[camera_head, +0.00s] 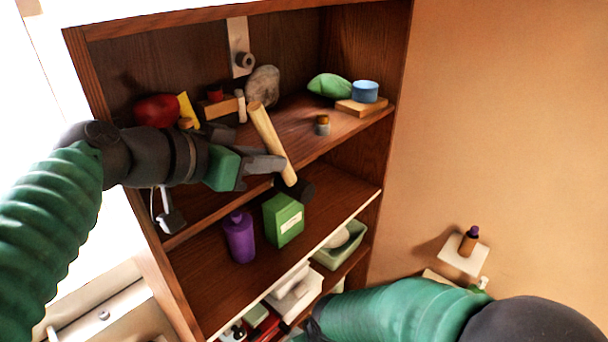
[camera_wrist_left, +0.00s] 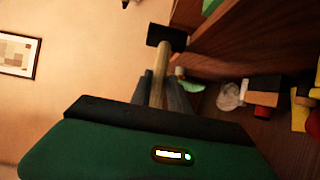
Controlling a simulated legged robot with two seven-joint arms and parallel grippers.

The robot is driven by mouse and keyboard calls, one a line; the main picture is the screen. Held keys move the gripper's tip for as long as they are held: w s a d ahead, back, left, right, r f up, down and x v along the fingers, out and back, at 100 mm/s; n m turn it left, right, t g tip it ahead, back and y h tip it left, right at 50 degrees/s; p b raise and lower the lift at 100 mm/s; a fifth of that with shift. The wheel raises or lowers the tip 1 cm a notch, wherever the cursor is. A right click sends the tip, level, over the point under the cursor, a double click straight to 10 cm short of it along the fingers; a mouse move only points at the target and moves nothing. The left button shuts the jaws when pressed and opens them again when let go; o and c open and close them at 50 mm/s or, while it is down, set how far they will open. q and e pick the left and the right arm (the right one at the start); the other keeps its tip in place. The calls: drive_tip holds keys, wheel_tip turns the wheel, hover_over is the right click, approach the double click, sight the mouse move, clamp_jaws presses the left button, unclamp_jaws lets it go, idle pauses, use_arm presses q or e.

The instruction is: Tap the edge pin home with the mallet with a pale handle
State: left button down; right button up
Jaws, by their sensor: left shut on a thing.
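My left gripper (camera_head: 270,164) is shut on the mallet's pale handle (camera_head: 266,132) in front of the upper shelf. The handle slants down to the right to a dark mallet head (camera_head: 300,188). The left wrist view shows the same pale handle (camera_wrist_left: 159,86) between the fingers, with the black head (camera_wrist_left: 167,38) beyond them. I cannot tell for sure which thing is the edge pin. A grey round peg (camera_head: 245,60) sticks out of a pale upright plate at the shelf back. A short tan-topped grey piece (camera_head: 322,125) stands near the shelf's front edge, right of the mallet.
The upper shelf also holds a red object (camera_head: 157,110), a grey stone (camera_head: 262,85), a green object (camera_head: 328,85) and a blue tub (camera_head: 365,91) on a wooden block. A purple bottle (camera_head: 239,238) and green box (camera_head: 283,219) stand below. My right arm crosses the lower right.

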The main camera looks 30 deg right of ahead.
use_arm(q)
drive_tip(key=s+d+b, duration=0.1)
drive_tip(key=s+d, duration=0.2)
drive_tip(key=s, duration=0.6)
drive_tip(key=shift+s, duration=0.2)
drive_tip(key=c, duration=2)
unclamp_jaws()
drive_tip(key=shift+a, duration=0.4)
clamp_jaws()
drive_tip(key=shift+w, duration=0.1)
use_arm(e)
drive_tip(key=shift+w+a+f, duration=0.3)
drive_tip(key=shift+a+f, duration=0.35)
drive_tip(key=shift+a, duration=0.05)
use_arm(q)
drive_tip(key=shift+d, duration=0.15)
use_arm(e)
drive_tip(key=shift+d, duration=0.1)
use_arm(q)
drive_tip(key=shift+d, duration=0.4)
use_arm(e)
drive_tip(key=shift+d, duration=0.3)
